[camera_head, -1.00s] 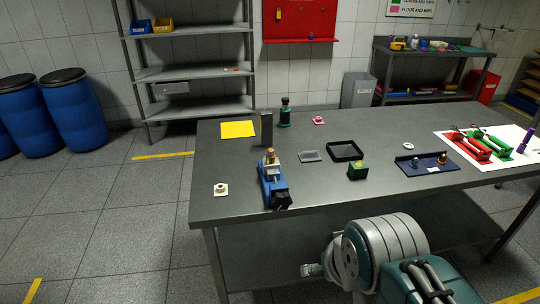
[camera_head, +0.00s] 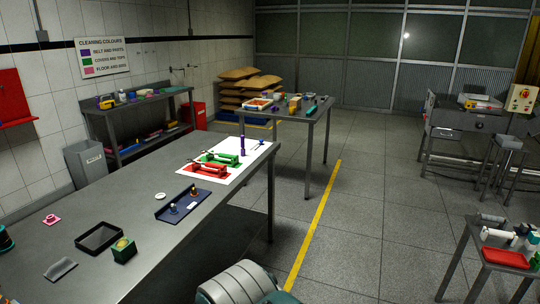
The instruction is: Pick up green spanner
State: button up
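I cannot make out a green spanner for certain. A green piece (camera_head: 221,158) lies beside a red piece (camera_head: 207,170) on a white sheet (camera_head: 250,155) at the far right end of the near table. Both are long, with dark slim parts at their left ends, too small to tell what they are. A thin teal-green item (camera_head: 312,109) lies on the second table behind. My gripper is not in view; only a grey and teal part of my own arm shows at the bottom.
Open floor with a yellow line (camera_head: 315,222) lies to the right. A low table with red items (camera_head: 505,258) stands at lower right.

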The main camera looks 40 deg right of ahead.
aim_at(223, 155)
jog(key=z, duration=0.4)
jog(key=u, duration=1.25)
jog(key=z, duration=1.7)
jog(key=u, duration=0.2)
jog(key=i+l+u, duration=0.2)
jog(key=u, duration=0.15)
jog(key=i+l+u, duration=0.35)
jog(key=l+u, duration=0.15)
jog(key=u, duration=0.2)
jog(key=i+l+u, duration=0.1)
jog(key=l, duration=0.3)
jog(key=i+l+u, duration=0.1)
jog(key=i+l, duration=0.15)
jog(key=l, duration=0.15)
jog(key=i+l, duration=0.15)
jog(key=l, duration=0.25)
jog(key=i+l+u, duration=0.15)
jog(key=l, duration=0.3)
jog(key=i+l+u, duration=0.1)
jog(key=l, duration=0.3)
